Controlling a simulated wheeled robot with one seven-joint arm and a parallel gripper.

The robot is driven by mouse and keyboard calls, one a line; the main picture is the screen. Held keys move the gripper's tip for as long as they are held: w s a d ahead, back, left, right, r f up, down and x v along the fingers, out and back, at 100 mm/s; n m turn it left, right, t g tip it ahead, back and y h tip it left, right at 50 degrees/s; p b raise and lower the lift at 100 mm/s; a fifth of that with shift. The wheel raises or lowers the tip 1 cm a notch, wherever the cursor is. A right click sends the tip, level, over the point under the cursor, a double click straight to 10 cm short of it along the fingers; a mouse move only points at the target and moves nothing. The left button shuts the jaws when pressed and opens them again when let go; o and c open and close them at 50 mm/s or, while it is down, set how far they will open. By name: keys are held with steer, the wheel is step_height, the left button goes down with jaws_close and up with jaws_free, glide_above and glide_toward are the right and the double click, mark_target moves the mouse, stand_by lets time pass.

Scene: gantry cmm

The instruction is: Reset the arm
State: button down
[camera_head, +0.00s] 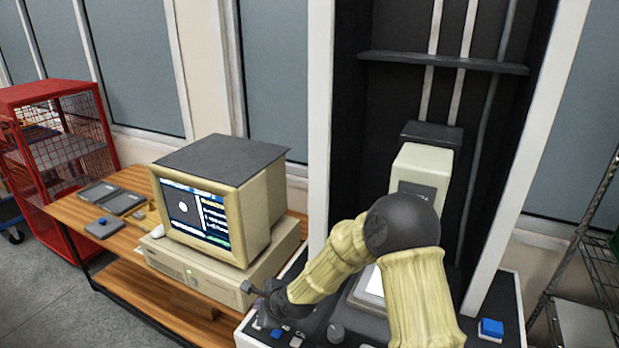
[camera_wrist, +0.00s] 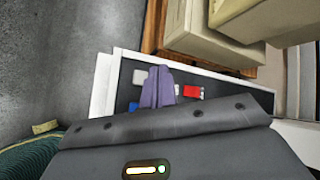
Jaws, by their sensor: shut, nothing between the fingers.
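My arm reaches from the lower middle of the head view toward the left, bent at a dark joint. My gripper (camera_head: 250,288) is the dark end of the arm, over the left part of the machine's control panel (camera_head: 316,318). In the wrist view, the two purple fingers of my gripper (camera_wrist: 158,72) are together, with nothing held. They show over the dark panel, near a red button (camera_wrist: 193,91) and a pale button (camera_wrist: 139,77). The gap between fingertips and panel is hard to judge.
A beige monitor (camera_head: 222,190) on a computer case (camera_head: 190,262) stands on a wooden table (camera_head: 85,212), left of the panel. A red cage cart (camera_head: 62,150) is at far left. The tall machine frame (camera_head: 318,120) stands behind my arm. A wire shelf (camera_head: 590,235) is at right.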

steer(key=s+d+r+n+h, duration=0.2)
steer(key=d+n, duration=0.1)
steer(key=d, duration=0.4)
steer(key=s+d+r+n+g+h, duration=0.1)
steer(key=s+d+r+n, duration=0.1)
steer(key=d+n, duration=0.3)
steer(key=s+d+r+n+h, duration=0.2)
steer(key=s+d, duration=0.1)
steer(key=d, duration=0.5)
steer(key=s+d+r+n+g+h, duration=0.1)
steer(key=s+d+r+n, duration=0.3)
steer(key=s+d, duration=0.8)
steer(key=n+g, duration=0.1)
steer(key=n, duration=0.1)
steer(key=shift+s+r+n+h, duration=0.15)
steer(key=shift+s+n+h, duration=0.05)
steer(key=shift+n+h, duration=0.2)
steer(key=shift+d, duration=0.1)
